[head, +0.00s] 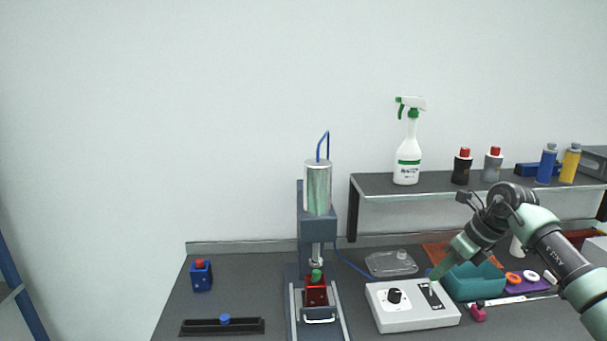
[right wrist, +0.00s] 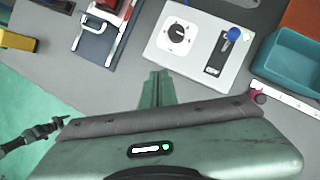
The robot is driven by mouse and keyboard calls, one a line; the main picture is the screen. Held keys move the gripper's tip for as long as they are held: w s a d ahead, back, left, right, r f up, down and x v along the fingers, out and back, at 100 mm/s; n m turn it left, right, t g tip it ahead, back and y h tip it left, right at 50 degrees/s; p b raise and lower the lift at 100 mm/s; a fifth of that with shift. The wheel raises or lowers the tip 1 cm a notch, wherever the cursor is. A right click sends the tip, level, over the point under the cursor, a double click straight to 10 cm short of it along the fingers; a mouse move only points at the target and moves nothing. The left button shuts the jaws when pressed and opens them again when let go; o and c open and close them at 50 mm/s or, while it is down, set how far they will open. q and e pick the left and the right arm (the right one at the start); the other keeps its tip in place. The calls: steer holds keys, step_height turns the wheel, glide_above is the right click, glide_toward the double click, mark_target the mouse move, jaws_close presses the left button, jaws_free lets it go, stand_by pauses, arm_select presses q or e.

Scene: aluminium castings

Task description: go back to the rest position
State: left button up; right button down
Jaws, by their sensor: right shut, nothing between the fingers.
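My right gripper (head: 436,275) is over the right part of a white control box (head: 412,318) in the head view. Its fingers are shut with nothing between them. In the right wrist view the shut green fingers (right wrist: 156,88) lie in front of the box's near edge. The box (right wrist: 158,55) has a black dial (right wrist: 177,36) and a slotted switch plate (right wrist: 216,60) with a blue-tipped lever (right wrist: 234,34). In the head view the gripper's tip partly covers the switch area.
A press (head: 318,228) with a red fixture stands left of the box. A teal bin (head: 470,284) sits close behind and right of it. A shelf (head: 375,185) holds a spray bottle (head: 407,165) and small bottles. The table's left part is mostly free.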

steer(key=s+a+r+m+t+y, duration=0.15)
steer(key=a+m+t+y, duration=0.35)
steer(key=a, duration=0.8)
steer(key=s+a+r+m+t+y, duration=0.15)
steer(key=a+y, duration=0.45)
steer(key=a, duration=0.7)
steer(key=s+d+f+m+t+h, duration=0.2)
steer(key=s+d+f+m+h, duration=0.5)
steer(key=m, duration=0.8)
steer(key=s+d+f+m+t+h, duration=0.2)
steer(key=s+d+f+m+h, duration=0.3)
steer(key=d+f+m+h, duration=0.65)
steer(key=s+a+f+m+g+y, duration=0.1)
steer(key=s+f+m+g, duration=0.25)
steer(key=s, duration=0.55)
steer(key=s+a+f+m+g+y, duration=0.15)
steer(key=s+g, duration=0.25)
steer(key=s, duration=0.5)
steer(key=s+a+f+m+g+y, duration=0.1)
steer(key=s+f+m+g, duration=0.25)
steer(key=s, duration=0.55)
step_height(320, 180, down, 27)
steer(key=s, duration=0.1)
steer(key=s+d+f+g, duration=0.2)
steer(key=s+d+f, duration=0.1)
steer(key=s+f, duration=1.2)
steer(key=shift+s, duration=0.85)
